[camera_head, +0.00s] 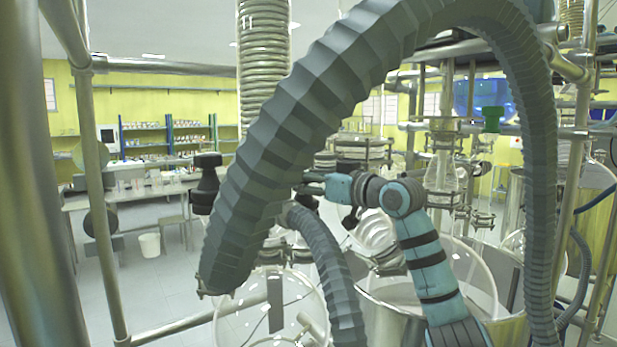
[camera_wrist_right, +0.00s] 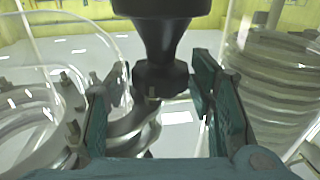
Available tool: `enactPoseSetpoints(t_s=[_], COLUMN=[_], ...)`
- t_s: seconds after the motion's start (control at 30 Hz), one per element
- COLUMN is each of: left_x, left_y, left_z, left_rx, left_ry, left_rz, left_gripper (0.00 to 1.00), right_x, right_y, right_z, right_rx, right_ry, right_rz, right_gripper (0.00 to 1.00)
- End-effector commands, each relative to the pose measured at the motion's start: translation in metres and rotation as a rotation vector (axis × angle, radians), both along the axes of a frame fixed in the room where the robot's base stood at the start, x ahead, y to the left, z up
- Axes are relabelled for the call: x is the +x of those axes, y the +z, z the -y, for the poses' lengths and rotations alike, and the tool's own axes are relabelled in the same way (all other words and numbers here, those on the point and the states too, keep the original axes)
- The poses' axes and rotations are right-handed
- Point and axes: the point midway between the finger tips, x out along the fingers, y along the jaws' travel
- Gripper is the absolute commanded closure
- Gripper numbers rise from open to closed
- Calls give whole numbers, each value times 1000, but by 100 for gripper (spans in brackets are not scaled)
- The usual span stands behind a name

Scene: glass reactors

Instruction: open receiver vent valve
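In the right wrist view a black valve knob (camera_wrist_right: 162,42), with a wide cap and a narrower neck, stands between the fingers of my right gripper (camera_wrist_right: 155,90). The teal fingers are apart, with visible gaps on both sides of the knob. In the head view my right gripper (camera_head: 312,188) points left, its fingertips partly hidden behind a thick grey hose. A similar black knob (camera_head: 207,180) shows left of that hose; it looks like the same one, but the hose hides the link. My left gripper is not in view.
The thick ribbed grey hose (camera_head: 345,75) arches across the head view. Round glass vessels (camera_head: 270,310) stand below, and a glass coil (camera_wrist_right: 275,75) is close right of the fingers in the wrist view. A metal frame post (camera_head: 95,180) stands at left.

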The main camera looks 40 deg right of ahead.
Motion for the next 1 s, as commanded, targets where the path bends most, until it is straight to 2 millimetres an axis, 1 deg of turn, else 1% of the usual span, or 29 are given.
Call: enactPoseSetpoints(t_s=[0.03,0.2,0.23,0.37,0.6,0.67,0.93,0.97,1.0], left_x=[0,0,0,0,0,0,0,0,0], left_y=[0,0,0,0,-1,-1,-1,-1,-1], left_z=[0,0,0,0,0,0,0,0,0], left_rx=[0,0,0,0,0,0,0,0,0], left_ry=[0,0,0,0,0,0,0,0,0], left_rz=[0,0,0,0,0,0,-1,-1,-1], left_gripper=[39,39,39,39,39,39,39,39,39], right_x=[0,0,0,0,1,1,0,0,0], right_y=[0,0,0,-1,-1,-1,-1,-1,-1], right_z=[0,0,0,1,4,4,3,3,3], right_rx=[0,0,0,3,8,7,2,2,1], right_ry=[0,0,0,22,232,264,278,277,277], right_rz=[0,0,0,-5,-7,-2,-2,-2,-2], right_gripper=[57,84,87,87,87,87,87,58,52])
